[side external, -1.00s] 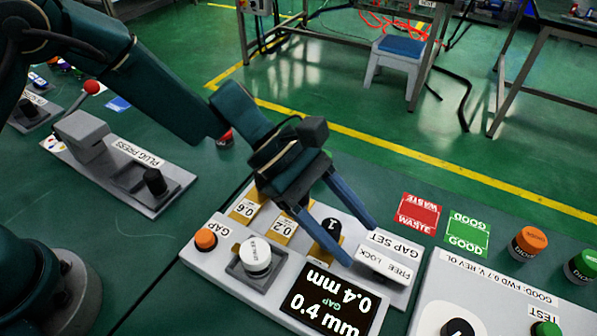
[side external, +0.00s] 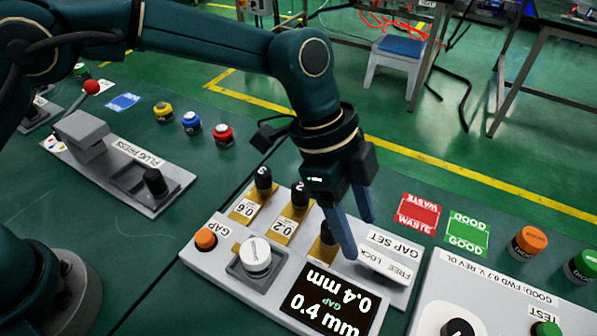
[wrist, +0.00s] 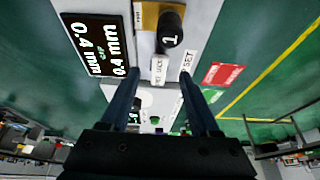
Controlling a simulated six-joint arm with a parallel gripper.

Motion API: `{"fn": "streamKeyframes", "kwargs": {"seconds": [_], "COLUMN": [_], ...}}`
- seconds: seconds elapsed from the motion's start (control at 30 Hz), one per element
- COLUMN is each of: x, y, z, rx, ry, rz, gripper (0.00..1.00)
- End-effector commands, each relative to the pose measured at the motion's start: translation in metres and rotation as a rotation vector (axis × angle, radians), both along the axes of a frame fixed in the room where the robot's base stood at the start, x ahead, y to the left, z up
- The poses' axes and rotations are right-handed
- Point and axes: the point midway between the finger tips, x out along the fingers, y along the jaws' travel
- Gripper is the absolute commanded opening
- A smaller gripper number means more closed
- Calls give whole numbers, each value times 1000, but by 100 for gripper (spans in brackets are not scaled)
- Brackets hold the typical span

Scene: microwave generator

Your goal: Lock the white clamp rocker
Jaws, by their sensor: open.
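The white clamp rocker (side external: 385,264), marked FREE and LOCK, lies on the grey GAP SET panel (side external: 345,225) right of the gauge plugs. It also shows in the wrist view (wrist: 159,70) between my fingers, just beside the black plug marked 1 (wrist: 170,30). My gripper (side external: 358,238) is open and empty, pointing down near the rocker's left end. In the wrist view its fingertips (wrist: 160,76) lie on both sides of the rocker in the picture. Whether they touch anything I cannot tell. The display (side external: 330,298) reads 0.4 mm. Which way the rocker is tipped is unclear.
A white round knob (side external: 256,257) and an orange button (side external: 205,239) stand at the panel's left. Plugs 0.6 (side external: 263,181) and 0.2 (side external: 299,195) stand behind. A test panel (side external: 480,285) is close on the right. Red WASTE (side external: 417,213) and green GOOD (side external: 467,233) mats lie flat behind.

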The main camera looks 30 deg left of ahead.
Motion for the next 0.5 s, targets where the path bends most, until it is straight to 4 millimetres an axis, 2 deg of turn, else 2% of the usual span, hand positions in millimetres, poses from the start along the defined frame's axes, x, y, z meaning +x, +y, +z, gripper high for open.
{"fn": "streamKeyframes", "kwargs": {"seconds": [0.3,0.5], "x": [-1,0], "y": [-14,-17], "z": [-36,-42], "rx": [0,-1], "ry": [2,2], "rz": [0,3], "gripper": [62,62]}}
